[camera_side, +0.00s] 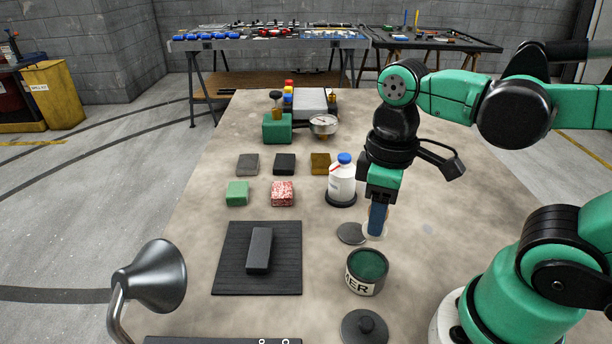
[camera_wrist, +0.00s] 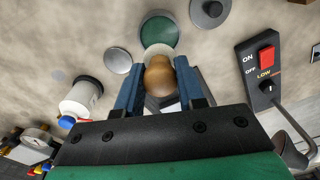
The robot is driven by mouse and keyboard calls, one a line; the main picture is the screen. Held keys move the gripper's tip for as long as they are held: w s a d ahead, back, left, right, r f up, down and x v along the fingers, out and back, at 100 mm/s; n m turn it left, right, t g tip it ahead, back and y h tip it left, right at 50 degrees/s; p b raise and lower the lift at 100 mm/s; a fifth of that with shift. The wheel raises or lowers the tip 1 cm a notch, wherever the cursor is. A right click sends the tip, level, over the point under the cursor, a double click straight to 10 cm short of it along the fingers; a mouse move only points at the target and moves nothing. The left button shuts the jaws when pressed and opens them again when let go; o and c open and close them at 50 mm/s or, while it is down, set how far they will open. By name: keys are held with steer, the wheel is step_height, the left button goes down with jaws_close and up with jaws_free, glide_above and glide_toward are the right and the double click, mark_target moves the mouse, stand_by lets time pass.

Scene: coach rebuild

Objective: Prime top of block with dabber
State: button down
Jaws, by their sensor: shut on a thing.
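My gripper (camera_side: 377,218) is shut on the dabber; its brown rounded handle (camera_wrist: 160,76) sits between the two blue fingers in the wrist view. The dark block (camera_side: 259,250) lies on a black ribbed mat (camera_side: 232,282), left of my gripper. The dabber's underside is hidden.
A black knobbed lid (camera_side: 364,327) lies in front of the can. A white bottle with a blue cap (camera_side: 342,180) stands behind the dabber. Several small pads lie beyond the mat. A lamp (camera_side: 153,277) stands at the front left; a red-switched box (camera_wrist: 262,70) shows in the wrist view.

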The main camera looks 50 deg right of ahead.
steer(key=shift+f, duration=2.85)
steer(key=shift+f, duration=0.55)
steer(key=shift+r, duration=3.5)
